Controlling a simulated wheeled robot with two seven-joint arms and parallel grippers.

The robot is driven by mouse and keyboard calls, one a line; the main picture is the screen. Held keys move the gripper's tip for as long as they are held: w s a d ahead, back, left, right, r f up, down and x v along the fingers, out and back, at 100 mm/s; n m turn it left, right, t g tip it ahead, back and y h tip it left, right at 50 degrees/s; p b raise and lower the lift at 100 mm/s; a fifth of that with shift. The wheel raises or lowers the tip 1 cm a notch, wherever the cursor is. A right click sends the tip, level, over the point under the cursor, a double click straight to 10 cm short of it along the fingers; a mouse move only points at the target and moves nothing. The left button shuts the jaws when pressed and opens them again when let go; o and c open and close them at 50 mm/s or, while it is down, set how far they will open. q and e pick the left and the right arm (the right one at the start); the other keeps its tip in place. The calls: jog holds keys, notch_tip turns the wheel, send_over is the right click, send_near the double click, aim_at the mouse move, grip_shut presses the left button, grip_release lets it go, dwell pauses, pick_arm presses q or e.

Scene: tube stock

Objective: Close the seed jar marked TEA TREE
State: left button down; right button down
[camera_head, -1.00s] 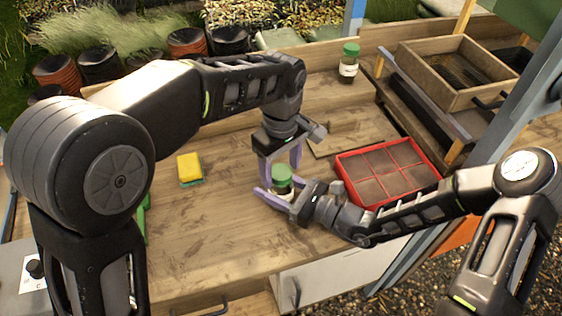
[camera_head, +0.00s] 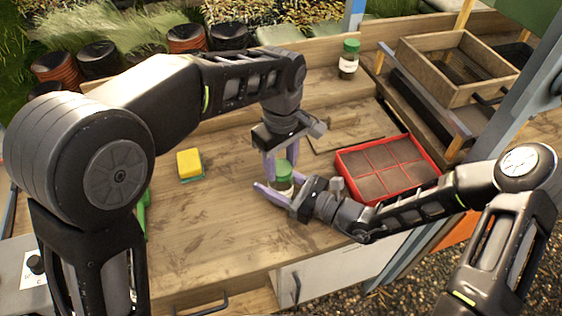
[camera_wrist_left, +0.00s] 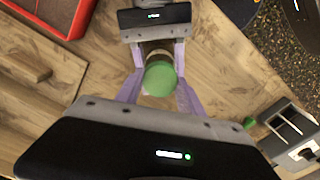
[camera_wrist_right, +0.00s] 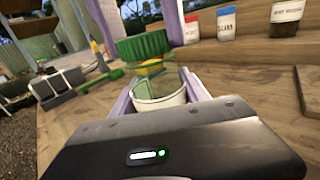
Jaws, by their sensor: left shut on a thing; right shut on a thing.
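A small glass jar (camera_wrist_right: 158,94) with a pale label stands over the bench, between the fingers of my right gripper (camera_head: 276,194). The label's words are not readable. My left gripper (camera_head: 281,165) points down from above, shut on the green lid (camera_head: 282,170). In the right wrist view the lid (camera_wrist_right: 143,46) hangs tilted above the jar's rim, with a gap between them. The left wrist view shows the lid (camera_wrist_left: 160,78) between the fingers, with the jar partly hidden behind it.
Another green-lidded jar (camera_head: 349,58) stands on the back ledge. Red-lidded (camera_wrist_right: 226,24) and blue-lidded (camera_wrist_right: 192,30) jars show in the right wrist view. A red seed tray (camera_head: 433,164) lies right of the grippers. A yellow sponge (camera_head: 189,163) lies left, with clear bench between.

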pick_arm(q)
jog(key=m, duration=1.1)
jog(key=shift+m, duration=0.4)
jog(key=m, duration=0.9)
jog(key=c, duration=0.7)
grip_release()
jog(key=shift+c, duration=0.2)
jog(key=shift+r, duration=2.2)
jog(key=shift+c, duration=0.4)
